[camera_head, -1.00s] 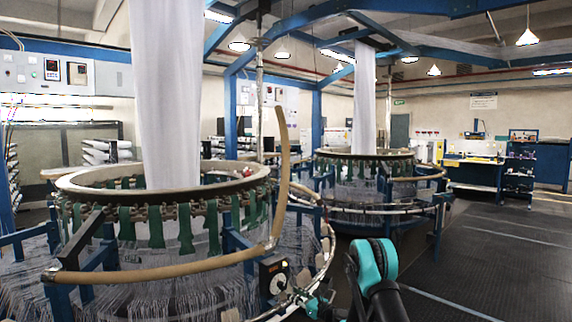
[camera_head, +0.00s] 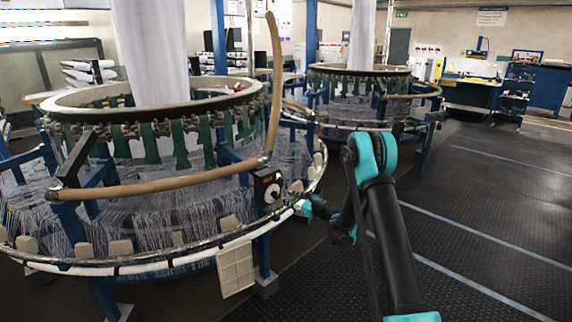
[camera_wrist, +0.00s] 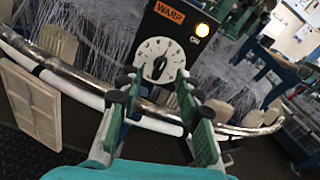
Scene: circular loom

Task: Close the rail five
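A tan curved rail (camera_head: 273,85) stands raised, nearly upright, at the right front of the near circular loom (camera_head: 70,112). A second tan rail (camera_head: 165,187) lies level across the loom's front, its right end near the raised rail's foot. I see no numbers on the rails, so I cannot tell which is five. My gripper (camera_head: 308,206) is at the loom's right front, beside the black dial box (camera_head: 267,186) and below the raised rail. In the wrist view my gripper (camera_wrist: 158,90) is open and empty, with the WARP dial box (camera_wrist: 163,52) just beyond its fingers.
A metal ring (camera_head: 130,258) with pale blocks runs around the loom low down, close to my gripper. A square pale panel (camera_head: 236,269) hangs from it. A second loom (camera_head: 360,90) stands behind. The dark floor (camera_head: 480,210) at the right is clear.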

